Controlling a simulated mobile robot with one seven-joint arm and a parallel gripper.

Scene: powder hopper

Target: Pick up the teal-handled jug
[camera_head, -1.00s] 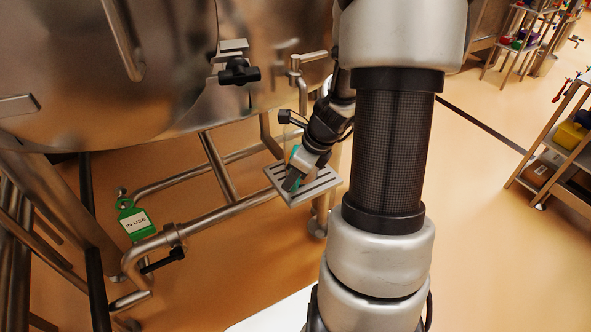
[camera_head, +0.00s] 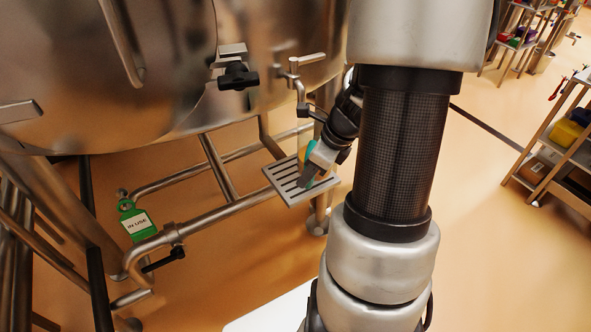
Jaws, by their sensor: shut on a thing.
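The teal-handled jug shows only as a small teal patch (camera_head: 311,150) at my gripper, above the slotted metal shelf; most of it is hidden behind the gripper. My gripper (camera_head: 308,176) is shut on the jug's teal part, over the right half of the shelf. I cannot tell whether the jug touches the shelf.
The slotted shelf (camera_head: 281,178) sticks out below the steel hopper (camera_head: 110,70) and its tap (camera_head: 297,78). Pipes with a green tag (camera_head: 136,222) run at the left. A rack (camera_head: 562,150) stands at the right; the floor between is open.

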